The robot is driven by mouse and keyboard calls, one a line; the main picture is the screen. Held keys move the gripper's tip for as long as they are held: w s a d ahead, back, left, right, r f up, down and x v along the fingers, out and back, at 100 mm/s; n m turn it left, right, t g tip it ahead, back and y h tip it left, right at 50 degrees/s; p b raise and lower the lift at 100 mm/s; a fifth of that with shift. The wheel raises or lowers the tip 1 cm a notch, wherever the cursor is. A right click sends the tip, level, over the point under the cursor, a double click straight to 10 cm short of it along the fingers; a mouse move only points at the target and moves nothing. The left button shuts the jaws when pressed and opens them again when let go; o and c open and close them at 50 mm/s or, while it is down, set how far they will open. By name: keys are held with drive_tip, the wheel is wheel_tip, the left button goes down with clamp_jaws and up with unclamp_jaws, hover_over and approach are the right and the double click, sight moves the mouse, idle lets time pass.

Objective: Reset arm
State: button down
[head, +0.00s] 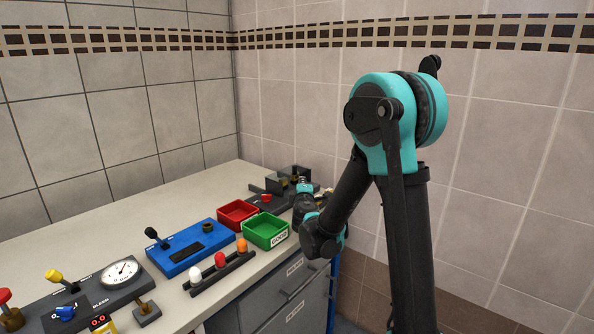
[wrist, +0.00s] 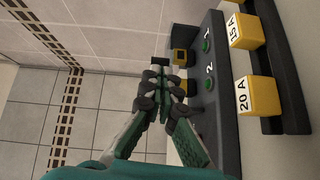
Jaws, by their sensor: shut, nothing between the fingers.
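My arm reaches from the right over the far end of the counter in the head view. My gripper (wrist: 158,82) shows in the wrist view with its dark fingertips together and nothing between them. Its tips are close to a dark panel (wrist: 222,118) with two green buttons marked 1 and 2. I cannot tell whether they touch it. In the head view the fingertips are hidden by my arm or too small to make out.
A red bin (head: 237,214) and a green bin (head: 265,231) stand near my arm. A blue box (head: 190,250) with a lever and a rack (head: 220,273) with coloured knobs are nearer. Yellow blocks marked 15 A (wrist: 246,31) and 20 A (wrist: 257,96) sit beside the panel. Tiled walls close the corner.

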drive_tip(key=s+d+f+m+g+h, duration=0.3)
drive_tip(key=s+d+m, duration=0.35)
drive_tip(key=d, duration=0.35)
drive_tip(key=s+d+f+m+g+h, duration=0.25)
drive_tip(key=s+d+m+g, duration=0.2)
drive_tip(key=s+d, duration=0.5)
drive_tip(key=s+f+m+g+y, duration=0.2)
drive_tip(key=s+f, duration=0.4)
drive_tip(key=s, duration=0.4)
drive_tip(key=s+f+m+g+y, duration=0.3)
drive_tip(key=s+f+m+g, duration=0.1)
drive_tip(key=s, duration=0.7)
drive_tip(key=shift+s+f, duration=0.25)
drive_tip(key=shift+f, duration=0.65)
drive_tip(key=shift+a, duration=0.1)
